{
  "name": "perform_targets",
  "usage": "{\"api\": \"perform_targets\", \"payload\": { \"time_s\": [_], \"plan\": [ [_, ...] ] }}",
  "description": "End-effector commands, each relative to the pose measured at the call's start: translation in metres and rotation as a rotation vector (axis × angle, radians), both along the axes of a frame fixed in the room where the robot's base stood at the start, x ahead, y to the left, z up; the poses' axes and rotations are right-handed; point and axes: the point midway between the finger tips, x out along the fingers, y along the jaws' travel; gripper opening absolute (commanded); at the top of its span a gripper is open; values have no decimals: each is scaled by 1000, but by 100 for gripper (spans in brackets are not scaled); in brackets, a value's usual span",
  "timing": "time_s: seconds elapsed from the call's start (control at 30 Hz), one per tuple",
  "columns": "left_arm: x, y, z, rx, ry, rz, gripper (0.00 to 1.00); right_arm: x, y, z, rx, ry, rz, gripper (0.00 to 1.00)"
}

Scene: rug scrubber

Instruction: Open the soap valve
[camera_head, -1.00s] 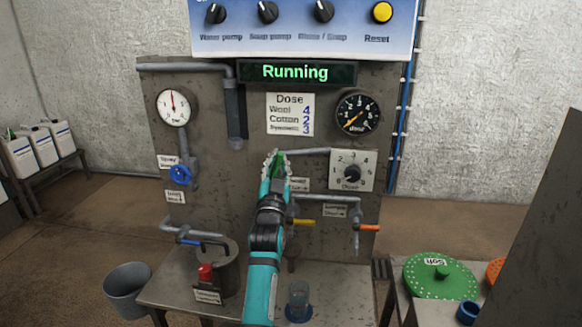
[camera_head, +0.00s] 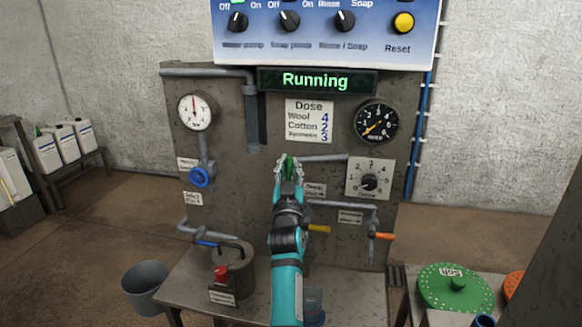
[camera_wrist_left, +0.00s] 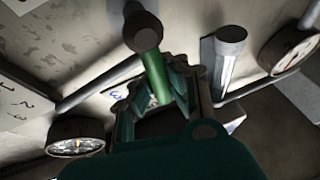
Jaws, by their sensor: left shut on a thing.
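The soap valve appears to be the green handle (camera_head: 289,168) on a grey pipe on the front of the metal panel. My left gripper (camera_head: 290,165) is shut on this handle, its arm reaching up from the bottom of the head view. In the left wrist view the green handle (camera_wrist_left: 155,72) runs between the fingers (camera_wrist_left: 150,98), with its round end towards the camera. The fingers hide part of the handle in the head view. My right gripper is in neither view.
A yellow handle (camera_head: 319,228) and an orange handle (camera_head: 384,236) sit close to the right of my arm. The dose dial (camera_head: 368,178) is right of the gripper. A blue valve wheel (camera_head: 201,176) is on the left. The display (camera_head: 317,81) reads "Running".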

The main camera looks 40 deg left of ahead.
Motion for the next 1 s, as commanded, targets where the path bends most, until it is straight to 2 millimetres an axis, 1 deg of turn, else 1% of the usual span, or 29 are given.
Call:
{"api": "perform_targets", "payload": {
  "time_s": [0.03,0.13,0.17,0.2,0.37,0.4,0.63,0.73,0.87,1.0],
  "plan": [
    [-3,3,-5,-1,8,7,0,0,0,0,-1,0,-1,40],
    [-3,3,-5,-1,10,8,0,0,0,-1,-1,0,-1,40],
    [-3,3,-5,-1,10,8,11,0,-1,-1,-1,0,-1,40],
    [-2,3,-5,-1,10,8,16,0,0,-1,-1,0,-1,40],
    [-2,2,-4,-1,7,5,37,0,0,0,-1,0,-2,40],
    [-1,2,-4,-1,7,5,39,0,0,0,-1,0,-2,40],
    [-1,1,-2,0,5,2,39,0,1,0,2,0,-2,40],
    [-1,1,6,1,1,3,39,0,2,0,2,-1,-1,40],
    [-1,1,26,1,0,4,39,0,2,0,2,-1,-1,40],
    [-2,2,55,2,-1,6,39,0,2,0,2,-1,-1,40]
  ]
}}
